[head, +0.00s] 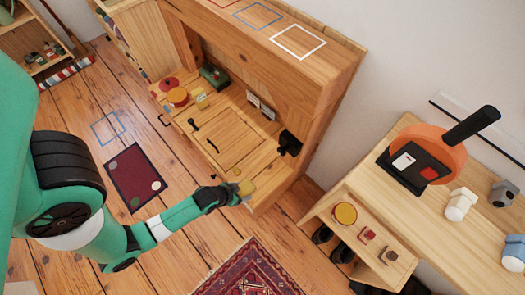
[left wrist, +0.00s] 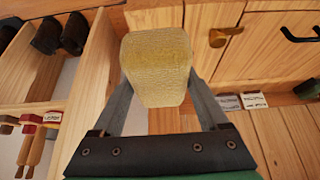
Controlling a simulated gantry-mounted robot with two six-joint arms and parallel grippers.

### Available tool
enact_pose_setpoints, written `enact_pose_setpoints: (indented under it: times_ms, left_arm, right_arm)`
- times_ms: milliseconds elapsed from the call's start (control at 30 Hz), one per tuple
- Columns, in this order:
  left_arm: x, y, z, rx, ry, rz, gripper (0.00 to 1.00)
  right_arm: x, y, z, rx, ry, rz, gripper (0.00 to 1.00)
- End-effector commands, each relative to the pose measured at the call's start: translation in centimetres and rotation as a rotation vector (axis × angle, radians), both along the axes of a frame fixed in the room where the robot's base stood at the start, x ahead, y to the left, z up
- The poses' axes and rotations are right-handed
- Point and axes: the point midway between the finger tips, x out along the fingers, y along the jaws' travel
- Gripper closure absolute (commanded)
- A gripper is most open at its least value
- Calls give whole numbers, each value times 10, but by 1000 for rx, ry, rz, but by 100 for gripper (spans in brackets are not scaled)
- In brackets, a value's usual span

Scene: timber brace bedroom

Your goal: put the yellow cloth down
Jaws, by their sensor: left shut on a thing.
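The yellow cloth (left wrist: 157,60) is a bunched, textured block between the two fingers of my left gripper (left wrist: 157,88) in the left wrist view. The gripper is shut on it. In the head view the cloth (head: 247,187) shows small at the tip of my left gripper (head: 242,194), beside the right end of the wooden cabinet's front. The gripper and cloth cover part of the cabinet there. My right gripper is not in view.
A low shelf (head: 372,240) with a yellow disc (head: 345,213) stands to the right. A dark red mat (head: 134,178) and a patterned rug (head: 250,273) lie on the floor.

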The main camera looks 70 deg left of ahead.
Motion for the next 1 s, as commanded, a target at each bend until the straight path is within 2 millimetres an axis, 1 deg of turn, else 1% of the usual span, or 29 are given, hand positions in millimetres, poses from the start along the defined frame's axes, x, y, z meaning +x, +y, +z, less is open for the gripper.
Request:
enact_pose_setpoints:
  times_ms: [33,200,300,400,500,667,767,800,867,933,1000]
  left_arm:
    - [14,9,-12,1,-5,4,89]
    - [56,35,-35,2,-5,2,89]
    - [71,45,-60,1,-1,0,89]
    - [83,51,-75,0,0,1,89]
    - [88,55,-80,0,0,0,89]
    - [91,56,-82,0,-1,0,89]
    - [97,60,-98,0,0,0,89]
    - [96,60,-107,-1,3,-1,89]
    - [96,60,-116,0,2,-1,89]
    - [96,60,-121,0,1,-1,89]
    - [96,60,-120,0,0,-1,89]
  right_arm:
    - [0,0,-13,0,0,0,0]
    - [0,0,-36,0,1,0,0]
    - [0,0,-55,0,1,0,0]
    - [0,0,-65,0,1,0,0]
    - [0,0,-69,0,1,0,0]
    - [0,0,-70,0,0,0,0]
    - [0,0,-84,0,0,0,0]
    - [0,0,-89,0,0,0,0]
    - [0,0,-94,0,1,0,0]
    - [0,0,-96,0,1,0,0]
    - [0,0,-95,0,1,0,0]
